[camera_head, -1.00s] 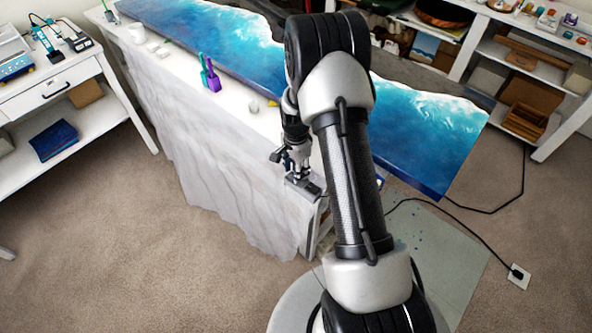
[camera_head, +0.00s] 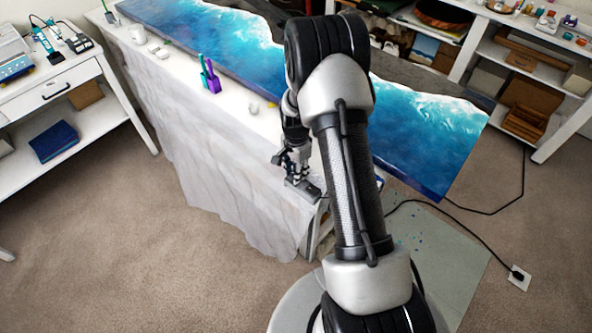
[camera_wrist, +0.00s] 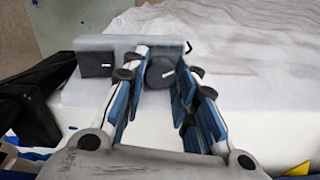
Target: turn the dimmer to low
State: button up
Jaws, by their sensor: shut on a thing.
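The dimmer is a grey box (camera_wrist: 125,43) on the near end of the white-covered bench. It also shows in the head view (camera_head: 303,190), just under my gripper (camera_head: 290,172).
The bench's white cover (camera_head: 225,185) hangs down its side. A blue wave-patterned resin slab (camera_head: 430,130) lies along the bench behind my arm. A black cord runs to a floor outlet (camera_head: 519,277). Carpet at left is clear.

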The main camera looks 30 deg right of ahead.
jog(key=shift+n, duration=1.2)
jog(key=o, duration=0.8)
notch_tip(320, 180, up, 12)
jog(key=shift+r, duration=0.1)
